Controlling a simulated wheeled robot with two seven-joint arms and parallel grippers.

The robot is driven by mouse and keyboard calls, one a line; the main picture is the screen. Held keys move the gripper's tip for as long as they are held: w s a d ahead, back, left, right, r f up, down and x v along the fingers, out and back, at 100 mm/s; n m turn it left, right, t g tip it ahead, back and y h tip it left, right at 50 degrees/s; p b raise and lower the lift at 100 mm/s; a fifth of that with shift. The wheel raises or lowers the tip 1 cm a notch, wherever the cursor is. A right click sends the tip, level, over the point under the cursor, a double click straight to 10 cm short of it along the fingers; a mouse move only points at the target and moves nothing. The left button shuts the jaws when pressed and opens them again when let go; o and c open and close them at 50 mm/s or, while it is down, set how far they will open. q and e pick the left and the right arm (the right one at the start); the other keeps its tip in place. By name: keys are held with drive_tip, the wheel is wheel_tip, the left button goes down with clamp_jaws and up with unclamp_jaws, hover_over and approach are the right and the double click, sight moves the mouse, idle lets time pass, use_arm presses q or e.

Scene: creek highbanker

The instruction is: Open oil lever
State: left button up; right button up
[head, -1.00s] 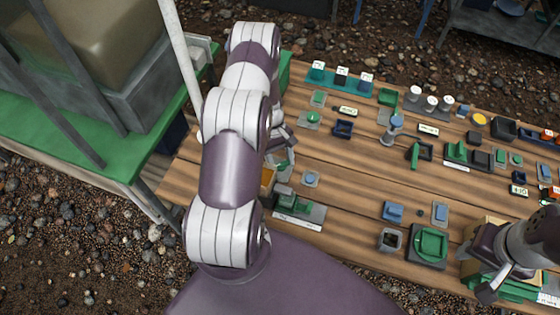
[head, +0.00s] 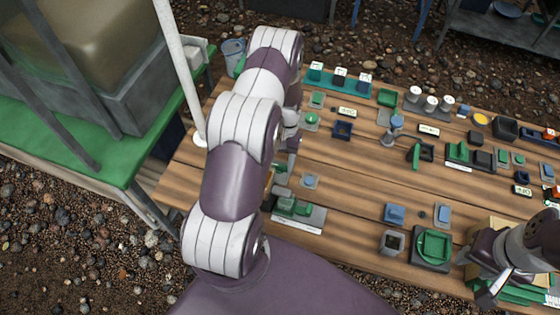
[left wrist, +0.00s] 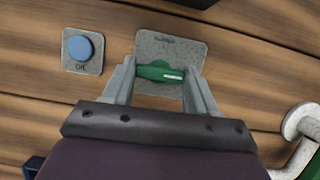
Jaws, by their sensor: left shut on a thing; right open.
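A small green lever (left wrist: 160,72) sits on a grey metal plate (left wrist: 172,48) in the left wrist view. My left gripper (left wrist: 160,75) has one finger on each side of the lever and is shut on it, close above the plate. The lettering on the plate is too small to read. In the head view my left arm covers most of this spot. My right gripper (head: 488,287) is open at the lower right.
A round blue button (left wrist: 83,48) on a grey plate lies left of the lever in the left wrist view. A pale pole with a round base (left wrist: 301,121) stands at the right. Several switches and buttons spread across the wooden table (head: 345,170).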

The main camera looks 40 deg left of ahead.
use_arm(q)
drive_tip(key=shift+w, duration=0.1)
idle(0.3)
drive_tip(key=o, duration=1.1)
drive_tip(key=shift+c, duration=0.2)
drive_tip(key=p+v, duration=0.5)
drive_tip(key=v, duration=0.7)
drive_tip(key=shift+r, duration=0.45)
